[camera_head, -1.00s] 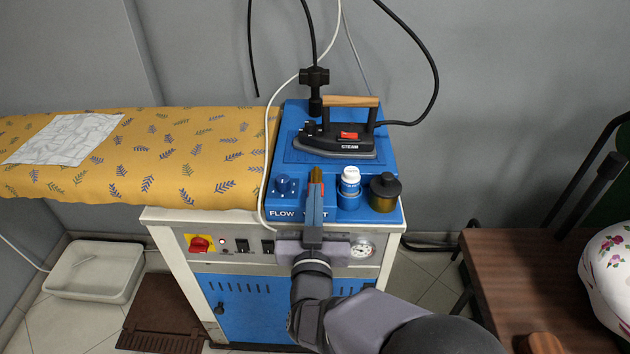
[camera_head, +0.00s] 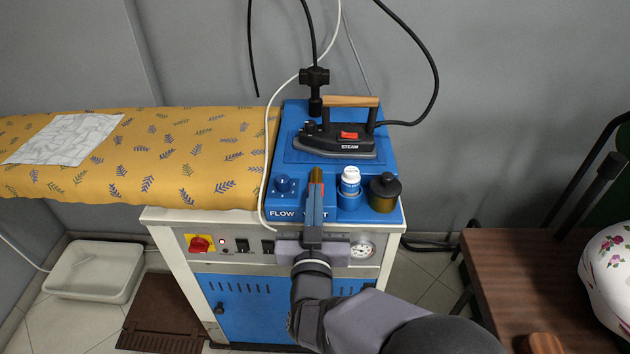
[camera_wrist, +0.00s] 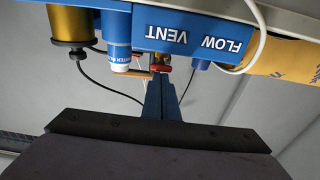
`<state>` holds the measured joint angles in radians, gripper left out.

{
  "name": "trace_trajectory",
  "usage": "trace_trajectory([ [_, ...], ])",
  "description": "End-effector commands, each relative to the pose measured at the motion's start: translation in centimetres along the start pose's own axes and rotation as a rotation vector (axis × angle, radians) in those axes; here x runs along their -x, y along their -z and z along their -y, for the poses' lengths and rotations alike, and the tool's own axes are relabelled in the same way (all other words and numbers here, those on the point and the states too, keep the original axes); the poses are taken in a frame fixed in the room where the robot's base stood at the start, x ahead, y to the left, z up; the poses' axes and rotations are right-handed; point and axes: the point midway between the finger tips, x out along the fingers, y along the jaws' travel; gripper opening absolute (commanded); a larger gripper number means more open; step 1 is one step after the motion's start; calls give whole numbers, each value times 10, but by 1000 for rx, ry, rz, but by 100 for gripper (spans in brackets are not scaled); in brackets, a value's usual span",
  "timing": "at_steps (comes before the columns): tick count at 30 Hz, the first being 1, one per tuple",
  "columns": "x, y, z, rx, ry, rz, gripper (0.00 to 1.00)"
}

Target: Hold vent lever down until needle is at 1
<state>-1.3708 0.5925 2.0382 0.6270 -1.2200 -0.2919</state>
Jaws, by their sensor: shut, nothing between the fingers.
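The vent lever is mostly hidden behind my gripper. A brass-coloured piece (camera_head: 316,175) with a little red beside it shows just past my fingertips, above the VENT label. In the wrist view, red and brass parts (camera_wrist: 162,64) show past the finger ends, beside the VENT lettering. My gripper (camera_head: 315,196) is shut and empty, reaching over the front of the blue unit. It also shows in the wrist view (camera_wrist: 161,88). Whether it touches the lever or how far the lever is pressed cannot be told. The round gauge (camera_head: 362,250) is on the front panel; its needle is too small to read.
A blue FLOW knob (camera_head: 285,186) is left of my gripper; a white-capped bottle (camera_head: 350,180) and a dark-capped brass container (camera_head: 385,192) stand right. A steam iron (camera_head: 340,140) sits behind. A white cable (camera_head: 267,170) runs down the unit's left side.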

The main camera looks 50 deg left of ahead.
Motion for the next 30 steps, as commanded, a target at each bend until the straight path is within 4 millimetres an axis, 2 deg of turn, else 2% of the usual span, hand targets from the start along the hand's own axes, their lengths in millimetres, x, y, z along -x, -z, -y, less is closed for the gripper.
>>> trace_trajectory([
  [14, 1, 3, 0, 0, 0, 2, 0],
  [20, 5, 23, 0, 0, 0, 1, 0],
  [24, 10, 48, 0, -2, 1, -1, 0],
  [26, 24, 38, 2, 0, 4, 1, 0],
  [30, 52, 38, 2, 0, 5, 1, 0],
])
